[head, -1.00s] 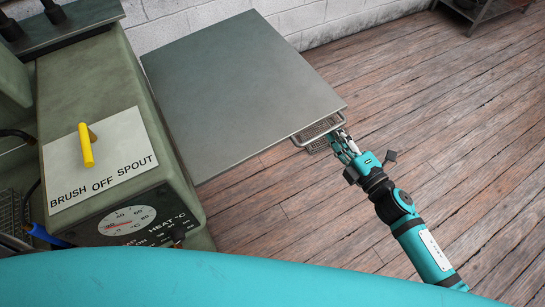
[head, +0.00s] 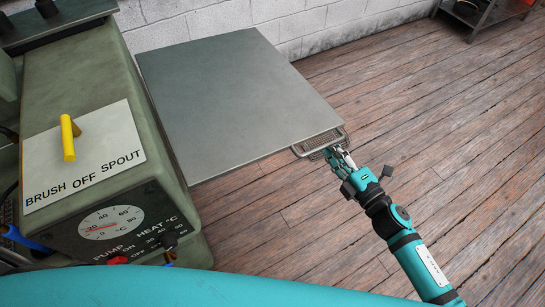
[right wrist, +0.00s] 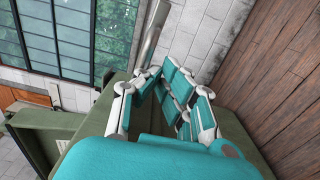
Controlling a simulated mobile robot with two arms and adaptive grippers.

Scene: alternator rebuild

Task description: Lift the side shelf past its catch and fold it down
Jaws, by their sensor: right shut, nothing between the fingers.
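The side shelf (head: 235,105) is a flat grey panel beside the green machine in the head view. It reaches out over the wooden floor and looks near level; its exact tilt is hard to tell. My right gripper (head: 337,154) is at that corner, beside or touching the mesh; contact is unclear. It is shut and empty. In the right wrist view its fingers (right wrist: 178,95) show above green machine surfaces. The catch is not visible. My left gripper is out of view.
The green machine (head: 110,200) stands at the left, with a yellow handle (head: 68,138), a gauge and a heat dial. A white block wall (head: 200,20) lies behind. A dark metal stand (head: 480,15) is at the far right. The wooden floor (head: 430,150) between is clear.

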